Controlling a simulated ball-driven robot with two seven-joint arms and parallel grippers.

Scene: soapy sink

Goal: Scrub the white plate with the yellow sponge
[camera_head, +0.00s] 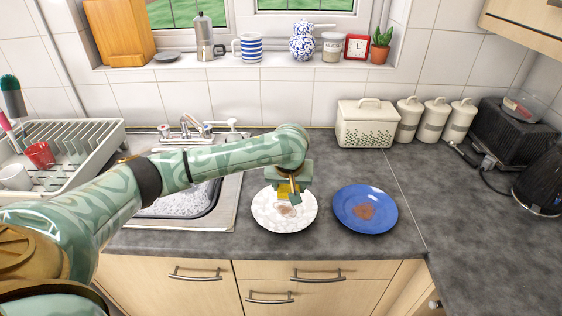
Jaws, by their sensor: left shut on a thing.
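A white plate (268,218) lies on the grey counter to the right of the sink. A brown stain (285,210) shows near its middle. My left gripper (289,193) is over the far half of the plate, pointing down. It is shut on the yellow sponge (284,196), which shows only in part beneath the fingers. The sponge is at or just above the plate's surface; I cannot tell if it touches. My right gripper is not in view.
A blue plate (380,202) with a brown stain lies just right of the white plate. The soapy sink (232,196) is to the left, partly behind my arm. A dish rack (90,135) stands at far left. Canisters and a bread bin (366,132) stand at the back.

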